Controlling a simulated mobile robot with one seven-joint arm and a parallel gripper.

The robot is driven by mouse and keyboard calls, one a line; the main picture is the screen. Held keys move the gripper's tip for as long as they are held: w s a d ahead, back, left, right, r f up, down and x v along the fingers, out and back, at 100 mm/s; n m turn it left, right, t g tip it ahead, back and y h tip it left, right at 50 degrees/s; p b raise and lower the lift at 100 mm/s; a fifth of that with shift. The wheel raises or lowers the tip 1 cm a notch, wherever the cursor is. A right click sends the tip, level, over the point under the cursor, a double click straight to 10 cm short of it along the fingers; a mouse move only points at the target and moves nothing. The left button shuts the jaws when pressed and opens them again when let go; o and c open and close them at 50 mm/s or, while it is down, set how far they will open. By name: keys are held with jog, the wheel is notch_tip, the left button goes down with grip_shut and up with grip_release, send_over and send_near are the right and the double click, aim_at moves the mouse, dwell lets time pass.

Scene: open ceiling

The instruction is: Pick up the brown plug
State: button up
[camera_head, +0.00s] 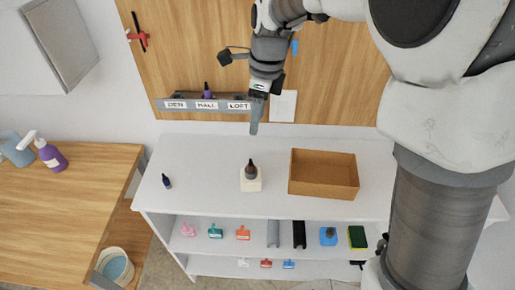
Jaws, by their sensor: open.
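A dark brown plug (251,169) with a pointed top stands upright on a small white block (250,184) on the white shelf top. My gripper (255,128) points down above and behind the plug in the picture, clearly apart from it. Its fingers are seen edge-on, and nothing shows between them. It is open.
A cardboard box (322,190) stands right of the plug; a small dark blue plug (167,182) stands to the left. A wall rack (180,104) labelled DEN, HALL, LOFT holds a purple plug (207,91). The shelf top (205,160) is otherwise largely clear.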

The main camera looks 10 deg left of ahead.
aim_at(251, 161)
jog(key=f, duration=0.5)
jog(key=a+f+p, duration=0.1)
jog(key=f, duration=0.5)
jog(key=a+f, duration=0.1)
jog(key=f, duration=0.5)
jog(key=shift+w+p, duration=0.1)
jog(key=shift+p, duration=0.25)
jog(key=shift+r, duration=0.1)
grip_shut()
